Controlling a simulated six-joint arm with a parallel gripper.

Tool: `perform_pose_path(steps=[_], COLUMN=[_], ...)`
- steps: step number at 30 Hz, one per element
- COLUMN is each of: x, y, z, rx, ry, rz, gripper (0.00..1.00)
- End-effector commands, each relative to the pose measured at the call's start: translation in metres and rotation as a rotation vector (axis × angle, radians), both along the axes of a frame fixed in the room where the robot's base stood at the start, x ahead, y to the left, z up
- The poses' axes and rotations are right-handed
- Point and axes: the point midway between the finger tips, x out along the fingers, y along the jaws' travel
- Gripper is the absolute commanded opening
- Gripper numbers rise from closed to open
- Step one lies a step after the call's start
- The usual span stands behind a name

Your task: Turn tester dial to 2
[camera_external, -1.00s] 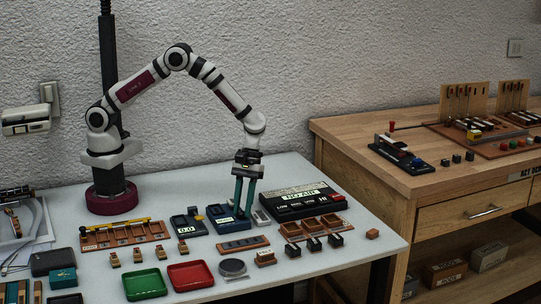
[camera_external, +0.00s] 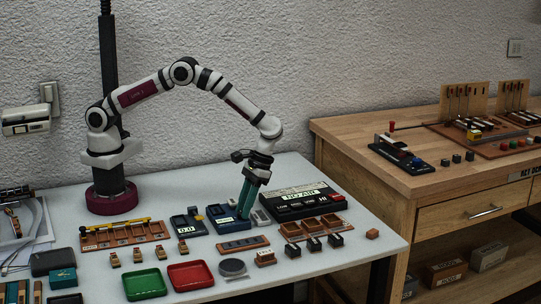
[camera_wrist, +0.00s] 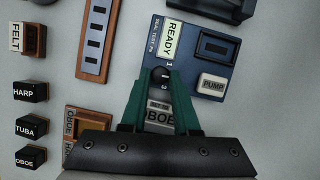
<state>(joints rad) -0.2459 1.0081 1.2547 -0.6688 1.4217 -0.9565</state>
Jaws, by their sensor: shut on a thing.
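The blue seal tester (camera_wrist: 193,62) fills the upper middle of the wrist view, with a READY display and a PUMP button (camera_wrist: 213,83). It also shows in the external view (camera_external: 228,223). Its small dark dial (camera_wrist: 160,73) sits at the tips of my green fingers, beside printed numbers. My gripper (camera_wrist: 160,78) is shut on the dial and hides much of it; I cannot tell which number it points to. In the external view my gripper (camera_external: 243,214) comes down on the tester with its fingers tilted, the wrist leaning right.
A grey block (camera_wrist: 159,105) marked OBOE shows between my fingers. A large black NO AIR box (camera_external: 300,203) stands right of the tester. A grey-topped slotted strip (camera_external: 244,245) and wooden trays (camera_external: 318,225) lie in front. Black HARP, TUBA and OBOE blocks (camera_wrist: 31,125) stand nearby.

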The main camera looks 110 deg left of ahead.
Motion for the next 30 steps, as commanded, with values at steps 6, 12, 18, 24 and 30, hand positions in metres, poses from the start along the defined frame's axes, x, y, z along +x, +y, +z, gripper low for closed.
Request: perform_pose_path(steps=[6,12,18,24,30], x=[-0.0004,-0.0004,-0.0003,-0.0002,0.0011], y=[-0.0006,-0.0006,-0.0006,-0.0004,0.0007], z=[0.0003,0.0003,0.0002,0.0001,0.003], rx=[-0.001,-0.001,-0.001,-0.001,0.0], ry=[0.001,0.001,0.002,0.001,-0.001], rz=[-0.017,-0.017,-0.017,-0.015,-0.015], gripper=[0.0,0.0,0.47,0.59,0.59])
